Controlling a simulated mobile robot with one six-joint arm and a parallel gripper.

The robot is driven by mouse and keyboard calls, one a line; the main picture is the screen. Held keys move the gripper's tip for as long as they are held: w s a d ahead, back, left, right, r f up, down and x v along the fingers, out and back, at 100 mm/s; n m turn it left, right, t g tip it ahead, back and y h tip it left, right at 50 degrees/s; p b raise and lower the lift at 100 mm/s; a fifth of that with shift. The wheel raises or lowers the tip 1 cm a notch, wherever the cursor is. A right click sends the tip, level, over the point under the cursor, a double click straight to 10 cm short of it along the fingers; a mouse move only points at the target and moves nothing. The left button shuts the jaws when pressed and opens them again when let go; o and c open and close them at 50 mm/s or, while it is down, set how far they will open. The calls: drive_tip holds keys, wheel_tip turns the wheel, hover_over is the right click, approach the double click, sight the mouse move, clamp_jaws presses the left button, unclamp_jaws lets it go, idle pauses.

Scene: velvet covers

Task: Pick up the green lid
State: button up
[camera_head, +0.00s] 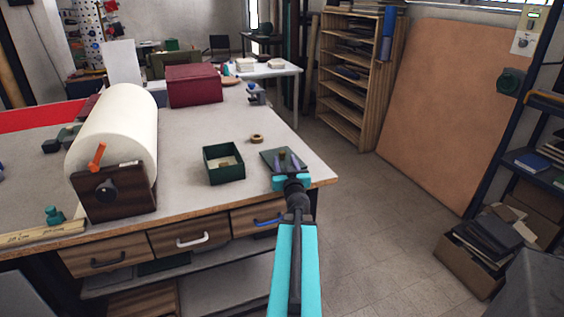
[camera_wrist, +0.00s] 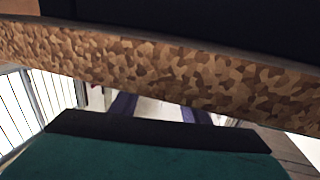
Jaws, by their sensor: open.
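The green lid (camera_head: 269,157) is a flat dark green piece with a small brown knob. It lies near the table's right front corner in the head view. The open green box (camera_head: 227,176) stands to the left of the lid with something pale inside. In the wrist view, my gripper's fingers (camera_wrist: 156,109) show apart below a mottled brown band; the lid cannot be made out there.
The table (camera_head: 190,203) holds a large white roll (camera_head: 115,125), a brown ring (camera_head: 257,138), a small blue-topped tool (camera_head: 254,95) and a dark red box (camera_head: 193,85). The table edge lies just below my gripper.

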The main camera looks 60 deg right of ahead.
sight(283, 155)
drive_tip(key=shift+x, duration=2.05)
drive_tip(key=shift+a, duration=0.1)
clamp_jaws()
